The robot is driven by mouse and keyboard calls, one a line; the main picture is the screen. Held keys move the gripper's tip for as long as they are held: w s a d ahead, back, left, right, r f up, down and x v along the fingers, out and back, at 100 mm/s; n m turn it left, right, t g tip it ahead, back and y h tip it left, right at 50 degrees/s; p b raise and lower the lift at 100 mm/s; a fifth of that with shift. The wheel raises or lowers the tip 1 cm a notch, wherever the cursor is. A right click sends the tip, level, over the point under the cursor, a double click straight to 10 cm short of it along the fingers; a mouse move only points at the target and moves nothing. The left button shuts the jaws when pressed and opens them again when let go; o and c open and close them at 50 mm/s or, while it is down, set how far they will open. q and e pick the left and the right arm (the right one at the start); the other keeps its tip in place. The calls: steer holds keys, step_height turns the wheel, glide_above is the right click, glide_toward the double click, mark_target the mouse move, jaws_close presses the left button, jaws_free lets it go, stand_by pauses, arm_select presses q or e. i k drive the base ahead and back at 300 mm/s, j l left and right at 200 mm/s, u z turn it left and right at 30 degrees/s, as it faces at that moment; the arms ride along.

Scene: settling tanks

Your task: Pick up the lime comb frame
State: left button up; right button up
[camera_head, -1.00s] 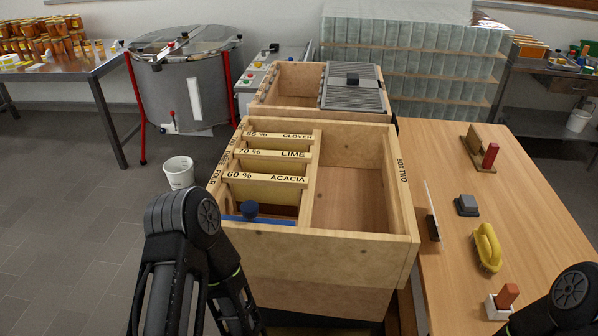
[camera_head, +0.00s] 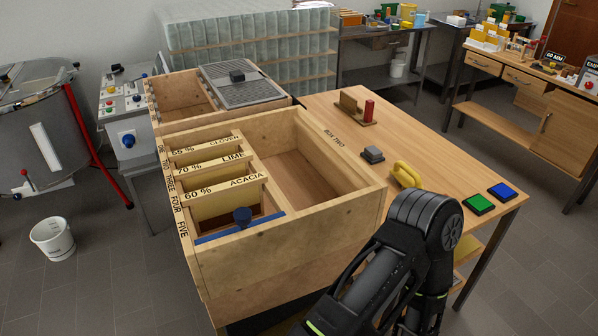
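The lime comb frame (camera_head: 209,168) hangs in the left part of the open wooden hive box (camera_head: 303,222), its pale top bar marked "70 % LIME". It sits between the clover frame (camera_head: 204,149), farther away, and the acacia frame (camera_head: 222,200), nearer. Only its top bar and a strip of comb below show; the rest is hidden in the box. One arm of mine, apparently the right, shows at the lower right without its gripper. My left arm is out of view, so neither gripper shows.
A blue bar with a dark knob (camera_head: 242,216) lies near the acacia frame. The box's right part is empty. A wooden table (camera_head: 331,107) at the right holds a grey block (camera_head: 372,155), yellow brush (camera_head: 406,175), green pad (camera_head: 477,204) and blue pad (camera_head: 502,191).

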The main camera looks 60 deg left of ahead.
mark_target(218, 171)
steer(key=k+j+z, duration=0.15)
steer(key=z, duration=0.25)
steer(key=k+j+z, duration=0.1)
steer(key=k+z, duration=0.5)
steer(key=z, duration=0.15)
steer(key=k+j+u, duration=0.45)
steer(key=k+j, duration=0.2)
steer(key=k, duration=0.3)
steer(key=k+j+u, duration=0.45)
steer(key=k+j, duration=0.35)
steer(key=j, duration=0.1)
